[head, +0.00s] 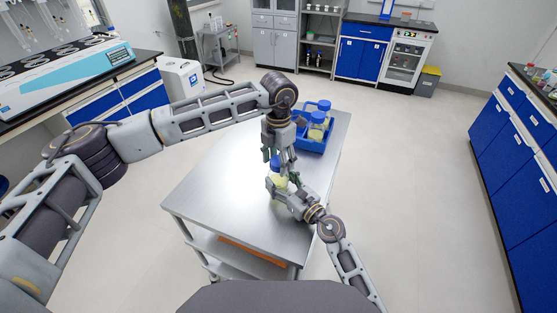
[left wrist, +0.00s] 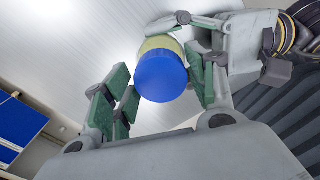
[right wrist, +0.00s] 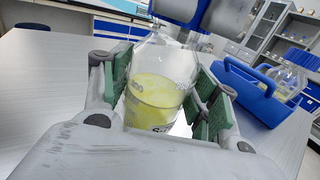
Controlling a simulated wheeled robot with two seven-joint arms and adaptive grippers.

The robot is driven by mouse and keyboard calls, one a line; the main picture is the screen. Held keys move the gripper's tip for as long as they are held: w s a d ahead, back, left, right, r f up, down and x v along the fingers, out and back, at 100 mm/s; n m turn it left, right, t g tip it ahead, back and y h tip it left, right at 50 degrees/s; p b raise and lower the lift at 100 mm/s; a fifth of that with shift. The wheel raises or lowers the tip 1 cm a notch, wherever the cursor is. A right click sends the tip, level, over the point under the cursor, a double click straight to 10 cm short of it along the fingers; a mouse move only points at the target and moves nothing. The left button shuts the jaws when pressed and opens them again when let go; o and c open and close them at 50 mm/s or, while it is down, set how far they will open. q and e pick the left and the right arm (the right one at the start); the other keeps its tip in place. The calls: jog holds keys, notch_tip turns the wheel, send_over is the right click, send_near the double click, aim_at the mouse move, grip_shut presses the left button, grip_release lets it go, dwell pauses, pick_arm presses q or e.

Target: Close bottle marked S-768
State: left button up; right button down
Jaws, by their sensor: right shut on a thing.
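A clear bottle (right wrist: 158,95) with yellow contents stands upright near the front of the metal cart. Its label shows only the start of an "S" marking; the rest is cut off. My right gripper (head: 279,188) is shut on the bottle's body, with green pads (right wrist: 120,75) on both sides. A blue cap (left wrist: 162,76) is at the bottle's top; I cannot tell how far it is seated. My left gripper (head: 276,158) points down from above, its fingers (left wrist: 160,95) open on either side of the cap.
The metal cart top (head: 215,180) is clear on the left. A blue carrier (head: 318,143) with several blue-capped bottles stands behind, at the cart's far right. A lab bench (head: 75,95) is at left and blue cabinets (head: 515,150) at right.

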pick_arm(q)
jog(key=shift+o, duration=0.6)
jog(key=shift+r, duration=0.15)
notch_tip(320, 180, up, 12)
dwell(0.5)
pick_arm(e)
jog(key=shift+c, duration=1.7)
grip_release()
pick_arm(q)
jog(key=shift+f, duration=0.2)
pick_arm(e)
jog(key=shift+s+d, duration=0.1)
jog(key=shift+s, duration=0.05)
jog(key=shift+v, duration=5.85)
